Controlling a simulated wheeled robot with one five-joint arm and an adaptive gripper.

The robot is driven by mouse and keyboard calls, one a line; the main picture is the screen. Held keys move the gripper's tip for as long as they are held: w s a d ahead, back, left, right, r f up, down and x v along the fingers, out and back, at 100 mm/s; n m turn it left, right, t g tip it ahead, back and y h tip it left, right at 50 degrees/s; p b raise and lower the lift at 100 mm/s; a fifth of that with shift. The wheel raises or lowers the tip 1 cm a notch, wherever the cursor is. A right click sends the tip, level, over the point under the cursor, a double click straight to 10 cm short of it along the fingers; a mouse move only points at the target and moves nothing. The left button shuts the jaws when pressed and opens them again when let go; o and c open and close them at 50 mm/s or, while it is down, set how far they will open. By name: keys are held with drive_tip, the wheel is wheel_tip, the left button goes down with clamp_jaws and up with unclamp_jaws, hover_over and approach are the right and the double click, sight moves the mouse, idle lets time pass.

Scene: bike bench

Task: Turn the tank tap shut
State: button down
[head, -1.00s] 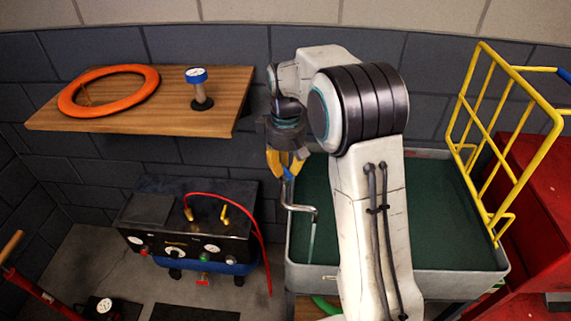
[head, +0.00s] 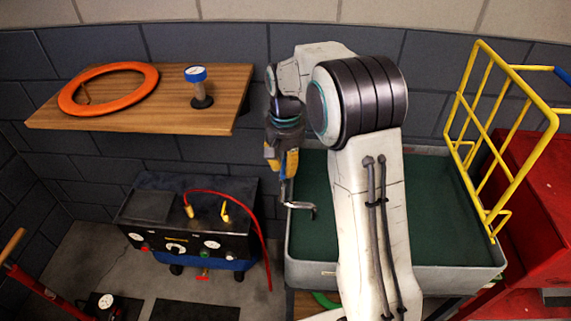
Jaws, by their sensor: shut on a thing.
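The tank tap (head: 302,207) is a bent metal pipe at the left edge of the grey tank (head: 400,277), its spout turned over the dark green inside. No stream shows below the spout. My gripper (head: 284,180) points down from above with its yellow fingers shut at the top of the tap. The tap's handle is hidden between or behind the fingers. My arm covers the middle of the tank.
A black and blue compressor (head: 190,225) with a red hose stands left of the tank. A wooden shelf (head: 140,110) holds an orange ring (head: 108,90) and a blue-topped gauge (head: 200,87). A yellow rack (head: 505,130) and red cabinet (head: 535,180) stand right.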

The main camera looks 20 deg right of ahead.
sight(285, 166)
drive_tip(key=shift+s+f, duration=0.1)
idle(0.3)
drive_tip(key=c, duration=1.1)
unclamp_jaws()
drive_tip(key=shift+r, duration=6.1)
